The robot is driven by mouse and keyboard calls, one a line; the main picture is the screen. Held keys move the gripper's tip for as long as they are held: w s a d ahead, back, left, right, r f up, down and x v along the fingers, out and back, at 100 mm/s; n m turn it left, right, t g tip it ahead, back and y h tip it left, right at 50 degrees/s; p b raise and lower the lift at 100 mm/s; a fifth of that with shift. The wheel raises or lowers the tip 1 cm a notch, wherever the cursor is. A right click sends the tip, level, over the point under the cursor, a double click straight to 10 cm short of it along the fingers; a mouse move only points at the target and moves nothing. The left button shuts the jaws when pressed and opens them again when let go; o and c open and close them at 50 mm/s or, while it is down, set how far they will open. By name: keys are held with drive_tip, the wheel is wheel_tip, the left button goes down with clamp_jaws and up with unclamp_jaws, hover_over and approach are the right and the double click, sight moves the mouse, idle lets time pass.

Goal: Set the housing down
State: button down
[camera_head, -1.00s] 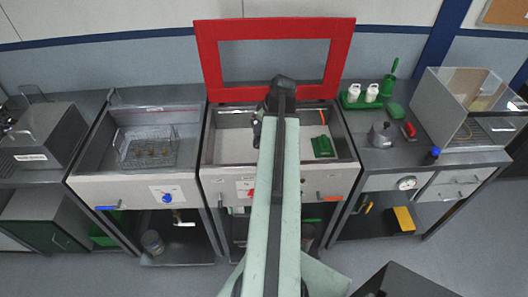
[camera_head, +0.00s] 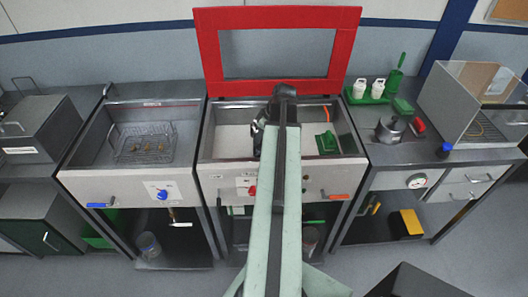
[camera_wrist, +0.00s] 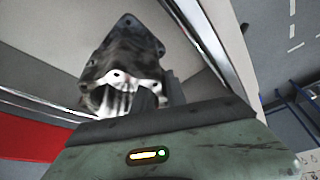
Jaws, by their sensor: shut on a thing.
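The housing (camera_wrist: 125,62) is a grey metal casting with bolt holes and a hollow, bright interior. In the wrist view it sits at my gripper (camera_wrist: 160,98), which is shut on it. In the head view only a dark edge of the housing (camera_head: 258,132) shows left of my arm, over the open basin (camera_head: 228,143) with the raised red frame. My arm hides most of the housing and the fingertips there. I cannot tell whether the housing touches the basin floor.
A green block (camera_head: 327,143) lies in the basin's right part. The red frame (camera_head: 207,60) stands up behind it. A left basin (camera_head: 92,150) holds a wire basket (camera_head: 145,146). The right counter (camera_head: 390,153) carries a kettle-like metal pot (camera_head: 390,129) and white bottles (camera_head: 359,88).

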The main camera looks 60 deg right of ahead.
sight(258, 153)
wheel_tip(258, 153, down, 8)
drive_tip(key=b, duration=0.6)
drive_tip(key=shift+b, duration=0.4)
drive_tip(key=shift+r, duration=0.1)
drive_tip(key=c, duration=1.3)
unclamp_jaws()
drive_tip(key=shift+c, duration=0.2)
drive_tip(key=p+v, duration=1.1)
drive_tip(key=v, duration=0.1)
